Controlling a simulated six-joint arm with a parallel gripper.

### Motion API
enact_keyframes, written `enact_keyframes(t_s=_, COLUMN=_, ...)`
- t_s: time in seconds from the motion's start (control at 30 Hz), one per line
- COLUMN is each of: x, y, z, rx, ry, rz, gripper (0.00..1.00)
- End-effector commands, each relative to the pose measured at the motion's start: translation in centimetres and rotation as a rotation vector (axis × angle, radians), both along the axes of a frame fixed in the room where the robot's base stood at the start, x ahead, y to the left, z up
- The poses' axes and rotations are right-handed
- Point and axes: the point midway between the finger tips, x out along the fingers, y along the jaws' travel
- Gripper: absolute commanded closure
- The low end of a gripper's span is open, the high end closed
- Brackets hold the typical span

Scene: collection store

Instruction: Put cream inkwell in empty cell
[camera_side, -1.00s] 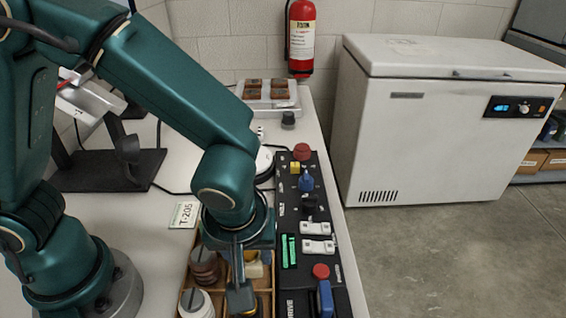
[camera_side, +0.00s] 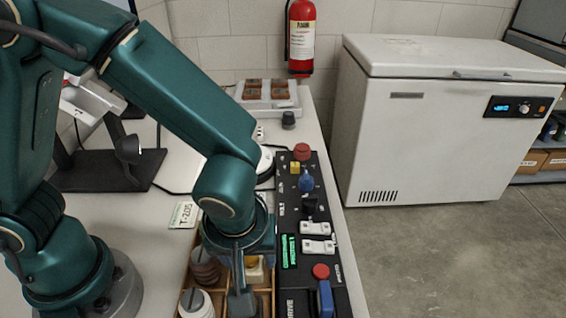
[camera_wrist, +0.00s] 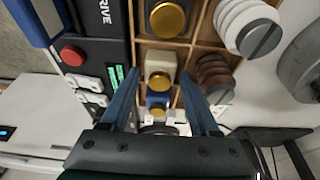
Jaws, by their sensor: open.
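The cream inkwell (camera_wrist: 160,68) has a gold cap and stands in a cell of the wooden divided tray (camera_wrist: 200,44), in the middle of the wrist view. In the side view the cream inkwell (camera_side: 256,269) shows partly behind my gripper (camera_side: 243,300). In the wrist view my gripper (camera_wrist: 161,74) is open, its two fingers appearing on either side of the cream inkwell with gaps. I cannot tell their height over it. A dark inkwell (camera_wrist: 167,18) and a blue inkwell (camera_wrist: 157,100), both gold-capped, flank it. Which cell is empty is unclear.
A ridged brown jar (camera_side: 204,268) and a ridged white jar (camera_side: 196,303) stand left of the cream inkwell. A black control panel (camera_side: 288,215) with knobs and switches borders the tray on the right. A card marked T-205 (camera_side: 184,215) lies on the bench.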

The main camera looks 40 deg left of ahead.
Motion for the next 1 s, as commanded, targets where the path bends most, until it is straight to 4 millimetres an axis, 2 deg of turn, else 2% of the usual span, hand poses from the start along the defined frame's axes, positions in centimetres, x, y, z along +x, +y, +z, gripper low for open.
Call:
enact_keyframes(t_s=0.4, x=-1.7, y=-1.9, z=7.9, rx=-0.007, ry=-0.005, rz=-0.003, gripper=0.38)
enact_keyframes(t_s=0.53, x=-2.1, y=-2.2, z=9.6, rx=-0.005, ry=-0.003, rz=-0.002, gripper=0.38)
enact_keyframes(t_s=0.7, x=-2.3, y=-2.3, z=10.7, rx=-0.005, ry=0.002, rz=-0.005, gripper=0.38)
enact_keyframes(t_s=0.87, x=-2.2, y=-0.3, z=11.7, rx=-0.034, ry=0.02, rz=-0.08, gripper=0.38)
enact_keyframes(t_s=1.0, x=-2.3, y=3.0, z=12.8, rx=-0.075, ry=0.018, rz=-0.238, gripper=0.38)
